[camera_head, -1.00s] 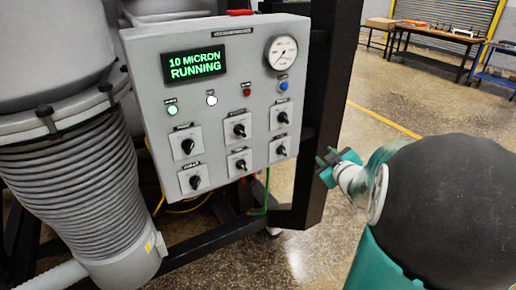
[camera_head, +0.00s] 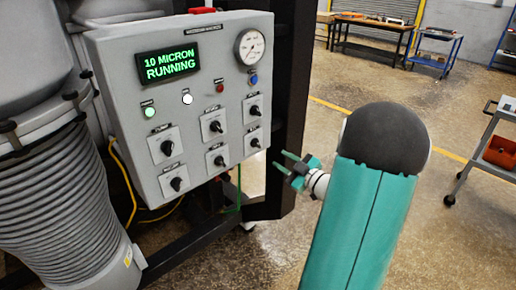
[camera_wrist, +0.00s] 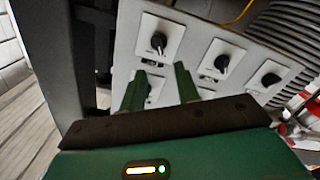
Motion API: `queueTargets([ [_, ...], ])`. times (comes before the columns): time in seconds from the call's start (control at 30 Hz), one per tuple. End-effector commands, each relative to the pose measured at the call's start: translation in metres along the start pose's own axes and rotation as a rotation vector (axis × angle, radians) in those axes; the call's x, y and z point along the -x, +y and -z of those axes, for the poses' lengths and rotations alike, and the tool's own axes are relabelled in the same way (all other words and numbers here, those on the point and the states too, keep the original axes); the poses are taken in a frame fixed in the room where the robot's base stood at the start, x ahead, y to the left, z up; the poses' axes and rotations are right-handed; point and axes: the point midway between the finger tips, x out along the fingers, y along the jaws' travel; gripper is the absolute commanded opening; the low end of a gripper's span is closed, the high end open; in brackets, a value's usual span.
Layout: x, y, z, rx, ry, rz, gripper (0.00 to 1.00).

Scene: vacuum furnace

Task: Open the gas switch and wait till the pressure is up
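The grey control panel (camera_head: 110,80) carries several black rotary switches in two rows of three. The upper row has a left switch (camera_head: 167,147), a middle switch (camera_head: 215,126) and a right switch (camera_head: 255,110). Their labels are too small to read, so I cannot tell which is the gas switch. The green display (camera_head: 168,63) reads "10 MICRON RUNNING". A round pressure gauge (camera_head: 250,47) is at the top right. My gripper (camera_head: 283,164) is open and empty, right of the panel's lower right corner. In the wrist view, its fingers (camera_wrist: 160,88) point toward a switch (camera_wrist: 158,42) and partly cover another below.
A dark frame post (camera_head: 289,90) stands just right of the panel. A ribbed grey hose (camera_head: 60,190) is at the left. Benches (camera_head: 372,42) and a cart with a red bin (camera_head: 500,152) stand farther right. The floor between is clear.

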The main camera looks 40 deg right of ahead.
Motion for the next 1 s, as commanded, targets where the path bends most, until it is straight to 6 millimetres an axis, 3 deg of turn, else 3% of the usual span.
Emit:
queueTargets([
  [0.3, -0.067, -0.001, 0.000, 0.000, 0.001, 0.002, 0.32],
  [0.5, -0.098, -0.003, 0.001, 0.000, 0.001, 0.003, 0.32],
  [0.9, -0.109, -0.004, 0.002, -0.001, 0.000, 0.002, 0.32],
  [1.0, -0.109, -0.004, 0.002, 0.000, 0.000, 0.002, 0.14],
])
